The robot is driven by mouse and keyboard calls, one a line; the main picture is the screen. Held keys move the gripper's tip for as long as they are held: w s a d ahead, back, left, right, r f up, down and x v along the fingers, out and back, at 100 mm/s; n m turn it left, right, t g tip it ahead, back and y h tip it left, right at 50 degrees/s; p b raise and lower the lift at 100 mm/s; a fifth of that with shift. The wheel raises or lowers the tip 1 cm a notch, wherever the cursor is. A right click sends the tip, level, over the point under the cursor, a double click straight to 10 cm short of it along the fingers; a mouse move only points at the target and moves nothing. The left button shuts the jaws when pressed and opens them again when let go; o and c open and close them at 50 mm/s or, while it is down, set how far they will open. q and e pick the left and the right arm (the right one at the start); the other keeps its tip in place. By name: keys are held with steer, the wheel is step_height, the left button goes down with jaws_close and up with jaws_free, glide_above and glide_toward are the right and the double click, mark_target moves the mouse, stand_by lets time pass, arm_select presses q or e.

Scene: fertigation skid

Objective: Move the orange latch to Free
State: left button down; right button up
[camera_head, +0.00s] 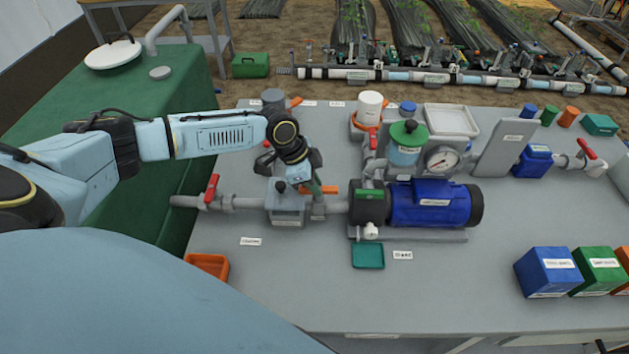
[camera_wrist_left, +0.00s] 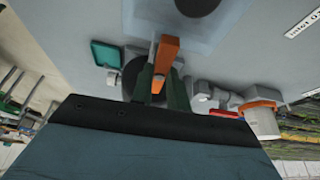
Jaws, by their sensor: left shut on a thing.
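The orange latch (camera_head: 329,189) sticks out beside the grey filter box (camera_head: 286,217) on the pipe line. My left gripper (camera_head: 314,188) reaches down to it from above, just right of the grey box. In the left wrist view the orange latch (camera_wrist_left: 167,52) runs in between the two dark green fingers of my left gripper (camera_wrist_left: 160,88), which are shut on it. My gripper hides part of the latch in the head view. No Free marking is readable. My right gripper is not in view.
A blue pump (camera_head: 425,204) stands to the right, and a red-handled valve (camera_head: 211,188) to the left. A pressure gauge (camera_head: 441,159) and green-topped jar (camera_head: 407,143) stand behind. A teal tray (camera_head: 368,256) lies in front; the grey bench's front left is mostly clear.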

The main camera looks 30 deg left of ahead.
arm_select(q)
steer(key=n+p, duration=0.2)
steer(key=p, duration=0.1)
steer(key=n+t+y+p, duration=0.1)
steer(key=n+p, duration=0.1)
steer(key=p, duration=0.2)
steer(key=n+y+p, duration=0.1)
steer(key=n+p, duration=0.2)
steer(key=shift+s+d+r+p, duration=0.25)
steer(key=shift+d+p, duration=0.1)
steer(key=shift+n+t+y+p, duration=0.3)
steer(key=shift+n+p, duration=0.1)
steer(key=shift+n, duration=0.1)
steer(key=n, duration=0.1)
steer(key=n+p, duration=0.1)
steer(key=shift+d+f+n+y, duration=0.15)
steer(key=shift+n+y, duration=0.25)
steer(key=n+y, duration=0.1)
steer(key=n, duration=0.2)
steer(key=shift+d+f, duration=0.1)
steer(key=shift+d, duration=0.05)
steer(key=shift+w+n+y, duration=0.15)
steer(key=shift+n+y, duration=0.75)
steer(key=shift+n, duration=1)
steer(key=c, duration=1.4)
jaws_free()
steer(key=shift+o, duration=0.2)
steer(key=shift+d+r, duration=0.1)
steer(key=shift+r, duration=0.1)
